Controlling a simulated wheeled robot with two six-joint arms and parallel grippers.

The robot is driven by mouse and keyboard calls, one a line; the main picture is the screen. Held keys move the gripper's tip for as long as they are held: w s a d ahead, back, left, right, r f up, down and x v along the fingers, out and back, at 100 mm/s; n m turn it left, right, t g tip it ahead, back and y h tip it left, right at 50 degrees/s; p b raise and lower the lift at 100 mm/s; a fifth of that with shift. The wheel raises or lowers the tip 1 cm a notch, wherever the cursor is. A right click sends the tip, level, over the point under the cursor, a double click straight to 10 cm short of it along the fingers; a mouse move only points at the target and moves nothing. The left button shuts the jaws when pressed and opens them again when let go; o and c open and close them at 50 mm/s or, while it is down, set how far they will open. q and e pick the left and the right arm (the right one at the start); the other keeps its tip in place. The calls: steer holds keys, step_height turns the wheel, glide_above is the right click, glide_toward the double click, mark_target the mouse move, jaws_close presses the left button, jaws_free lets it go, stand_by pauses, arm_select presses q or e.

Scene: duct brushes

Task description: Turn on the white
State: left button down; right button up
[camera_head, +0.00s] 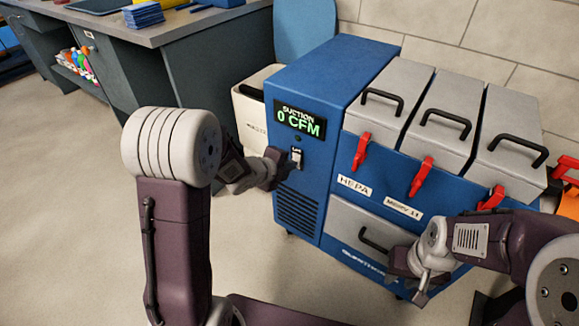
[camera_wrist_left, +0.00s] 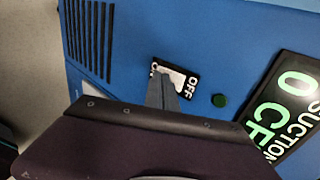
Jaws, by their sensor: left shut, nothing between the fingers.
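A blue suction machine (camera_head: 345,75) stands in front of me, its display (camera_head: 300,121) reading "SUCTION 0 CFM". A white switch (camera_head: 297,157) with a small label plate sits below the display. In the left wrist view the switch plate (camera_wrist_left: 188,81) shows "OFF" at one end; the other end is partly covered by my finger. My left gripper (camera_head: 283,167) is shut and empty, its tip at or very near the switch; contact is unclear. In the left wrist view, its narrow tip (camera_wrist_left: 165,90) overlaps the plate. My right gripper (camera_head: 408,283) is before the lower drawer, its jaw opening unclear.
A dark green lamp (camera_wrist_left: 219,101) sits between switch and display. Grey lidded bins (camera_head: 445,120) with black handles and red latches (camera_head: 421,177) fill the machine's right side. A workbench (camera_head: 160,28) stands back left. The left floor is clear.

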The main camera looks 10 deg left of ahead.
stand_by(0.5)
steer(key=shift+r+p, duration=0.6)
steer(key=shift+p, duration=0.05)
steer(key=shift+s, duration=0.1)
